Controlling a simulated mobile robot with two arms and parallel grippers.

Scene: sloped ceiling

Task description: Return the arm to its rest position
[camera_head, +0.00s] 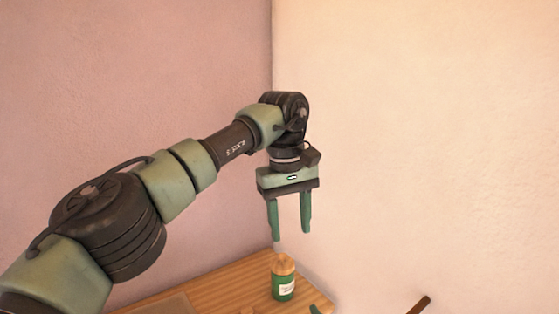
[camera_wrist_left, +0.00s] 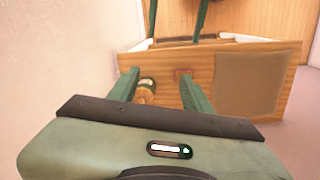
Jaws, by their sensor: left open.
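My left arm reaches in from the left in the head view. Its gripper (camera_head: 290,230) points down with its two green fingers apart and nothing between them. It hangs above a wooden table, over a small green bottle (camera_head: 284,287) with a wooden-coloured top and a pale label. In the left wrist view, the open fingers of the left gripper (camera_wrist_left: 166,82) frame the table, and the bottle (camera_wrist_left: 146,92) shows beside the left finger. The gripper is apart from the bottle. My right gripper is not in view.
The wooden table (camera_head: 225,284) stands in the corner of two walls. A brown stick-like end (camera_head: 419,304) shows at the lower right. The air around the gripper is clear.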

